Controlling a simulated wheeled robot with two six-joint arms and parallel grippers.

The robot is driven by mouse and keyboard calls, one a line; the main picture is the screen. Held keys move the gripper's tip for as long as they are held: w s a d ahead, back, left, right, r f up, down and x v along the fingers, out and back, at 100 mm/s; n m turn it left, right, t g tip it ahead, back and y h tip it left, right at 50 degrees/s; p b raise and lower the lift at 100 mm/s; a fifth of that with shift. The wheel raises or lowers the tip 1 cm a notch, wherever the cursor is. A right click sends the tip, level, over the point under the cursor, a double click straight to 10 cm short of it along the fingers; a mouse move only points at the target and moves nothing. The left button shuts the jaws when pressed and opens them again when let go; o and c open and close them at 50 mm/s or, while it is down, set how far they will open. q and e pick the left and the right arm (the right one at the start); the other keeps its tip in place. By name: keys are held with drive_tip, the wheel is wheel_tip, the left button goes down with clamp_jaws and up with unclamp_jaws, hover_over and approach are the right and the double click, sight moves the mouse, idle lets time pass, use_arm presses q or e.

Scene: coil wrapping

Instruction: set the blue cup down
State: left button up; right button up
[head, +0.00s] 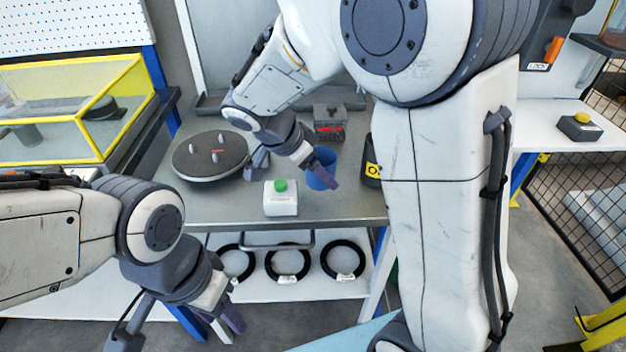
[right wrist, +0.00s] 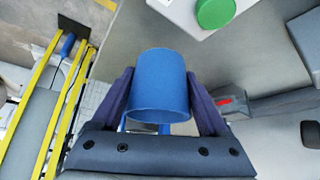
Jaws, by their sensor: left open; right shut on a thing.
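The blue cup (head: 325,158) is in my right gripper (head: 320,172), over the right part of the grey workbench (head: 225,208). In the right wrist view the cup (right wrist: 160,82) sits between the two dark fingers of the right gripper (right wrist: 162,100), which are shut on its sides. Fingers hide part of the cup in the head view. I cannot tell whether its base touches the bench. My left gripper (head: 178,328) is open and empty, low at the left, in front of the bench.
A white box with a green button (head: 281,205) stands left of the cup. A dark round turntable (head: 210,157) with pegs is farther left. A red-and-black box (head: 330,122) stands behind. A dark yellow-labelled container (head: 372,170) is close right, partly hidden. Black coils (head: 287,262) lie below.

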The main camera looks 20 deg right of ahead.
sight(315, 197)
drive_tip(key=shift+w+a+f, duration=0.25)
drive_tip(key=shift+a+f, duration=0.05)
drive_tip(key=shift+f, duration=1.95)
drive_tip(key=shift+f, duration=0.15)
drive_tip(key=o, duration=1.4)
